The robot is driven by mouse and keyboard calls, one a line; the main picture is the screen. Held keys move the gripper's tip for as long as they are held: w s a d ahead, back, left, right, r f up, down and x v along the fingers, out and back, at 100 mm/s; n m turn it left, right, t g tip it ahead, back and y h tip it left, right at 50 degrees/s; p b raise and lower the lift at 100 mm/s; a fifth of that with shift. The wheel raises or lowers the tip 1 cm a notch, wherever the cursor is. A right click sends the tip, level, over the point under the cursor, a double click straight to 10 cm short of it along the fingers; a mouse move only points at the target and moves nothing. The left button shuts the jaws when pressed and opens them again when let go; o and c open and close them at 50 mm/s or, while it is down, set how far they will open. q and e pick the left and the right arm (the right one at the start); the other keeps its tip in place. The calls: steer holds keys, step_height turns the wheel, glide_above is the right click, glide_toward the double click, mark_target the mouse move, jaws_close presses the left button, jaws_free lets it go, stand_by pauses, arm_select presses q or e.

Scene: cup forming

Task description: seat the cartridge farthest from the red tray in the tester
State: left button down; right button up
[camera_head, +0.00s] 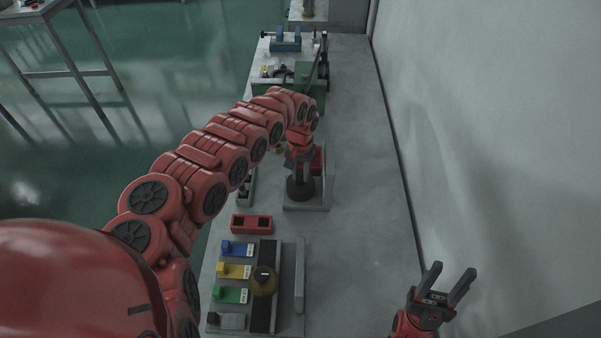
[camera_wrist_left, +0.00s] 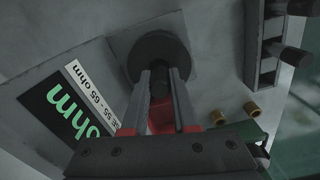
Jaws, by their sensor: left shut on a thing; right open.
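My left gripper (camera_head: 299,168) is shut on a dark cartridge (camera_wrist_left: 160,84), upright over the round black socket (camera_head: 300,190) of the tester. In the left wrist view the gripper's fingers (camera_wrist_left: 160,80) close on the cartridge, whose end meets the black disc. I cannot tell how deep it sits. The tester's grey base (camera_head: 318,206) carries a dark display with green "ohm" lettering (camera_wrist_left: 68,102). A grey rack (camera_wrist_left: 256,50) with dark cylinders stands beside it. The red tray (camera_head: 252,233) lies in front of the tester. My right gripper (camera_head: 447,281) is open and empty.
Nearer lies a fixture with blue (camera_head: 236,249), yellow (camera_head: 233,270) and green blocks (camera_head: 229,295) and a brown round piece (camera_head: 264,283). Small brass pieces (camera_wrist_left: 250,108) lie near the rack. Green and blue equipment stands farther back. The bench's right side is clear beside the wall.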

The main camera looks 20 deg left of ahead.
arm_select(q)
steer(key=shift+f, duration=0.2)
steer(key=c, duration=0.7)
jaws_free()
steer(key=shift+r, duration=0.1)
steer(key=shift+r, duration=0.2)
step_height(320, 180, up, 12)
steer(key=shift+f+b, duration=0.1)
steer(key=shift+b, duration=1.15)
